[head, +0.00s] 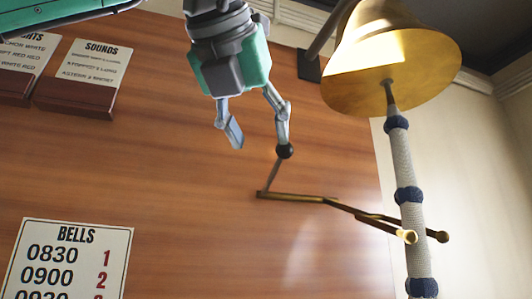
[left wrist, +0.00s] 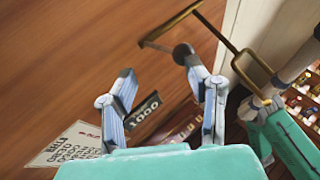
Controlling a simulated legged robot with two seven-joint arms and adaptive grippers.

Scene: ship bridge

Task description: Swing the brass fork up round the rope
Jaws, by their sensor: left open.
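The brass fork (head: 300,196) is hinged low on the wood panel and slants toward the hanging rope (head: 408,170). In the head view one prong crosses in front of the rope and the other ends beyond it. A thin rod with a black knob (head: 284,151) rises from the fork's panel end. My left gripper (head: 259,141) is open above it, with one fingertip at the knob. In the left wrist view the knob (left wrist: 183,53) shows beside that finger, outside the gap. My right gripper (left wrist: 256,106) shows beside the rope (left wrist: 292,68); its grip is unclear.
A brass bell (head: 390,60) hangs above the rope on a dark bracket. A BELLS card (head: 70,260) is at lower left and a SOUNDS plaque (head: 88,70) at upper left. The panel between them and the fork is bare.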

